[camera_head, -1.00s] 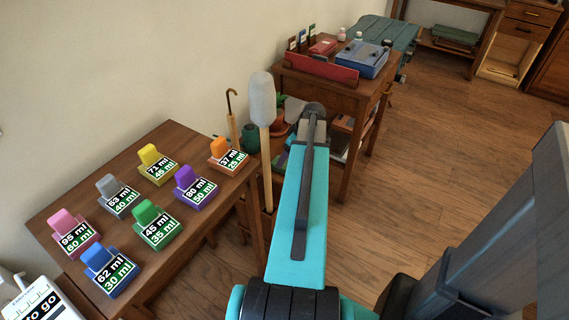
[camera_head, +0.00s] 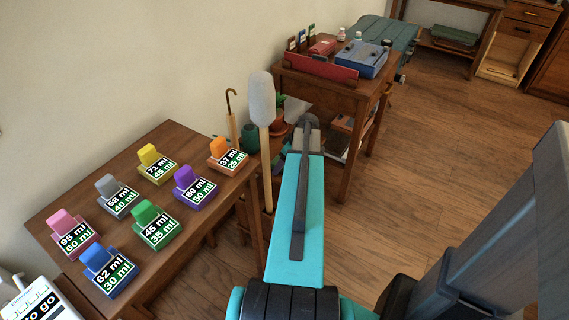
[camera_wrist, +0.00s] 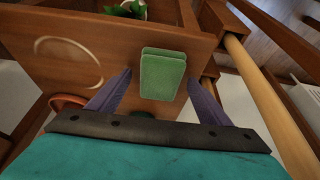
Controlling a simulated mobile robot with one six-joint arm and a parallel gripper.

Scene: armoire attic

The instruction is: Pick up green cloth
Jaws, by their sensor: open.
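The green cloth (camera_wrist: 162,74) is a small folded, light green block in the wrist view. It is near the top middle, against a brown wooden surface (camera_wrist: 115,62). My gripper (camera_wrist: 160,77) is open, with one dark finger to the left of the cloth and one to the right. The cloth shows in the gap between them; I cannot tell whether it is within reach of the fingertips. In the head view my arm covers most of the gripper area, and I cannot make out the cloth there.
A terracotta pot (camera_wrist: 68,101) is left of the fingers and a leafy plant (camera_wrist: 128,9) is above. A wooden pole (camera_wrist: 270,105) is close on the right. The head view shows a long-handled grey mop (camera_head: 262,98) beside my arm and a table (camera_head: 205,205) with several coloured dispensers.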

